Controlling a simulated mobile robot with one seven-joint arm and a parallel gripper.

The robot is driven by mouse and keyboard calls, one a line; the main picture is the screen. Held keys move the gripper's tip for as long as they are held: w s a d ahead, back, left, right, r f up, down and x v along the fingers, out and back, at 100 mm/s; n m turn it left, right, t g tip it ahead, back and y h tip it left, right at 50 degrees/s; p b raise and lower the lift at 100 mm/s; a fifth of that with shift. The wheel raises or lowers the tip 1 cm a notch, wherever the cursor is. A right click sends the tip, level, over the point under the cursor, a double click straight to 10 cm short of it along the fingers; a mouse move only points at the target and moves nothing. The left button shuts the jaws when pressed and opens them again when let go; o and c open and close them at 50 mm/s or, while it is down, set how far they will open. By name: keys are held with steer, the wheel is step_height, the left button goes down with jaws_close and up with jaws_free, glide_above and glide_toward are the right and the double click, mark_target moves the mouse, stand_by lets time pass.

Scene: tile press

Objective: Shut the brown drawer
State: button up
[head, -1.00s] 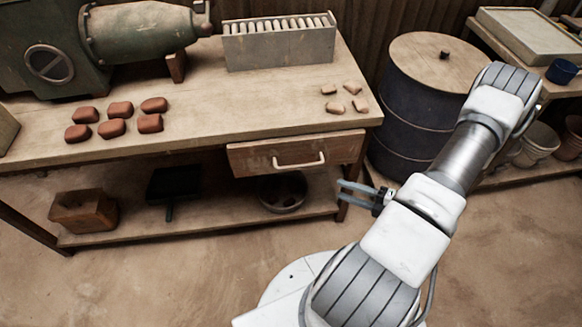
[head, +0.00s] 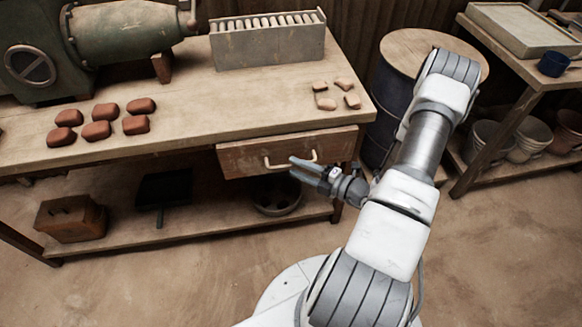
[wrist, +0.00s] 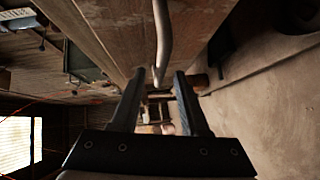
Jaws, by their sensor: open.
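The brown drawer (head: 240,159) sits under the right part of the workbench top, with a pale bar handle (head: 277,165) on its wooden front. How far it stands out is hard to tell from this angle. My gripper (head: 294,167) is in front of the drawer, at the right part of the handle in the head view. In the wrist view my gripper (wrist: 160,82) has its two fingers apart, and the handle (wrist: 162,40) runs down the picture to an end between the fingertips. Contact cannot be made out. The drawer's inside is hidden.
The workbench top (head: 200,110) carries several red-brown blocks, small pale pieces, a slotted rack (head: 268,48) and a green machine (head: 120,38). A lower shelf (head: 120,232) holds a wooden box and a round pan. A dark drum (head: 390,105) stands at right. The floor in front is clear.

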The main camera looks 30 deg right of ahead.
steer(key=shift+x, duration=1.4)
jaws_close()
stand_by(0.4)
